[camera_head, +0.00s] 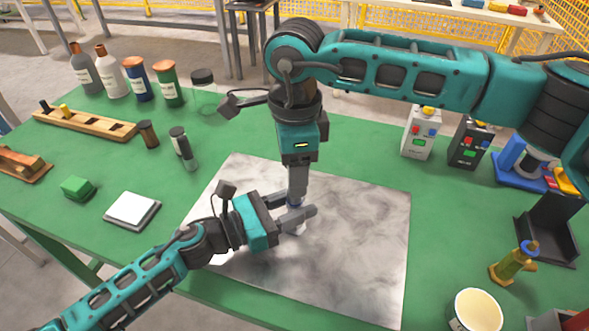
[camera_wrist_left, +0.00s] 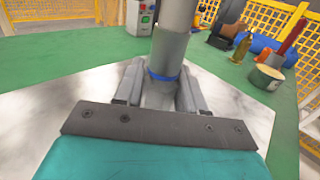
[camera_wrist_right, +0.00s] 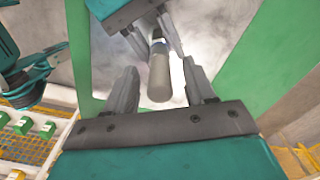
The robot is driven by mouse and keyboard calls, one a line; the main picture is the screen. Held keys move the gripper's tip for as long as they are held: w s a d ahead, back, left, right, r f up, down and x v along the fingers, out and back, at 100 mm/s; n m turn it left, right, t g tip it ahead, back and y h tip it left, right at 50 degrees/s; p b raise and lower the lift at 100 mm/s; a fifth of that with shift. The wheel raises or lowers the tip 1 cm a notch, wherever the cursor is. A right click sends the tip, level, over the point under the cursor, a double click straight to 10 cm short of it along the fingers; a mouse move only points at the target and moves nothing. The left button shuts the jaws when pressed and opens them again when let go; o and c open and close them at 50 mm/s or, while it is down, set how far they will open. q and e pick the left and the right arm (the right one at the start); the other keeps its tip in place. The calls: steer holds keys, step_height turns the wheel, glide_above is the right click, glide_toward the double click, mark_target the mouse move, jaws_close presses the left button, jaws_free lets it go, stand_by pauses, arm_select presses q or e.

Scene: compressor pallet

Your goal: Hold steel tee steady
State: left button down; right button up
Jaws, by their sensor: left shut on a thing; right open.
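The steel tee is a grey metal tube piece with a blue ring, standing over the grey slab (camera_head: 365,250). In the left wrist view the tee (camera_wrist_left: 165,72) is between the fingers of my left gripper (camera_wrist_left: 158,92), which is shut on it. In the head view my left gripper (camera_head: 298,216) reaches in low from the left. My right gripper (camera_head: 297,198) points down from above, and its fingers hide most of the tee there. In the right wrist view the tee's grey end (camera_wrist_right: 159,78) lies between the parted fingers of my open right gripper (camera_wrist_right: 161,84).
A white-topped square pad (camera_head: 132,208) and green block (camera_head: 77,188) lie left of the slab. Bottles (camera_head: 166,84) stand at the back left. A brass fitting (camera_head: 512,263) and cream cup (camera_head: 476,312) stand at the right. The slab's right part is bare.

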step_height(320, 180, up, 11)
stand_by(0.3)
arm_select(q)
steer(key=c, duration=0.6)
jaws_free()
steer(key=shift+o, duration=0.2)
steer(key=shift+a, duration=0.1)
